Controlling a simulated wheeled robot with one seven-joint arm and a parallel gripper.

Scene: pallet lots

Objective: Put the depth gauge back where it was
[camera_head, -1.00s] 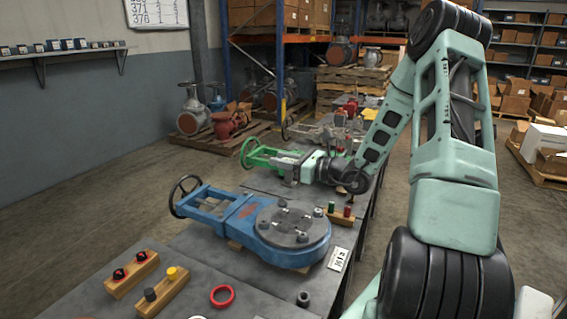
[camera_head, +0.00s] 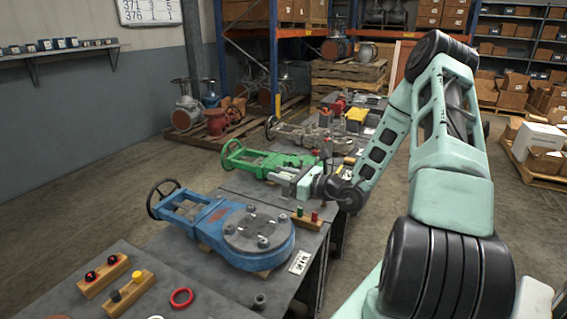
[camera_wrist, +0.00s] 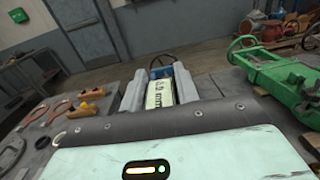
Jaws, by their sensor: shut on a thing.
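My gripper (camera_head: 283,178) reaches left over the bench, between the blue valve and the green valve. In the wrist view, my gripper (camera_wrist: 158,88) is shut on a pale block-like thing with dark lettering ending in "mm", which I take to be the depth gauge (camera_wrist: 160,93). The rest of the gauge is hidden by the jaws and wrist, and I cannot make it out in the head view. The blue valve (camera_head: 214,222) lies on the near bench. The green valve (camera_head: 263,162) lies behind it and also shows at right in the wrist view (camera_wrist: 285,78).
A wooden block with green and red pegs (camera_head: 307,219) stands beside the blue valve, close below my gripper. Grey valve parts (camera_head: 300,136) lie farther back.

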